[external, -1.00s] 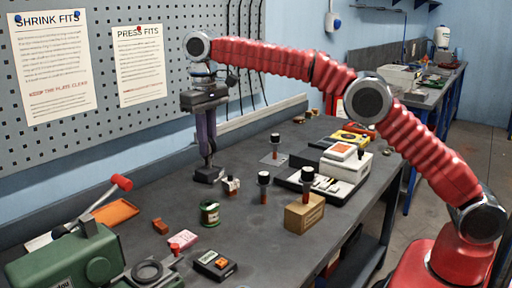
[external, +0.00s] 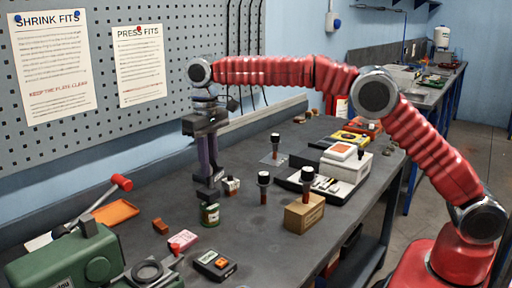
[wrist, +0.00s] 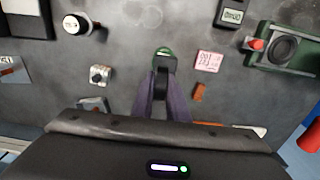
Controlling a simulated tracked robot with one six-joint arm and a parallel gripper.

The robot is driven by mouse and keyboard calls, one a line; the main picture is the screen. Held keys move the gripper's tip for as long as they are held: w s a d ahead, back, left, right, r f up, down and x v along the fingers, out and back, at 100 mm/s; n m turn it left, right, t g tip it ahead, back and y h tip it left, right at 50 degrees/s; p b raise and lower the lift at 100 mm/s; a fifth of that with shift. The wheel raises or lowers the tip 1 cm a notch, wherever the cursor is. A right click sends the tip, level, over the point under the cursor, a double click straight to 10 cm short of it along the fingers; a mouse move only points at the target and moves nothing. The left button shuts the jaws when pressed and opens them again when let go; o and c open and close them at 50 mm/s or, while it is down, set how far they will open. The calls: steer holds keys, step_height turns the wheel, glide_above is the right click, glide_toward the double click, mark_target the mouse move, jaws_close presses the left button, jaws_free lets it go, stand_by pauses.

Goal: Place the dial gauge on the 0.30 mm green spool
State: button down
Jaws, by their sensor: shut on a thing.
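The dial gauge (external: 206,194) is a small dark block held low between the purple fingers of my gripper (external: 207,180). It also shows dark between the fingertips in the wrist view (wrist: 166,64). My gripper is shut on it. The green spool (external: 210,216) stands upright on the bench directly below the gauge in the external view. In the wrist view only a green rim (wrist: 162,50) of the spool shows past the gauge. I cannot tell whether gauge and spool touch. The spool's size marking is too small to read.
A pink block (external: 183,240), a brown block (external: 160,226) and a black display box (external: 214,264) lie nearby. A small pale fixture (external: 231,186) is close behind on the right. A black-topped post (external: 263,185) and a green press (external: 70,262) stand farther off.

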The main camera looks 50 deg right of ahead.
steer(key=shift+f, duration=1)
steer(key=c, duration=1.7)
jaws_free()
steer(key=shift+f, duration=0.15)
steer(key=shift+c, duration=0.2)
steer(key=shift+w+a+r, duration=0.1)
steer(key=shift+r, duration=5.95)
steer(key=shift+r, duration=0.1)
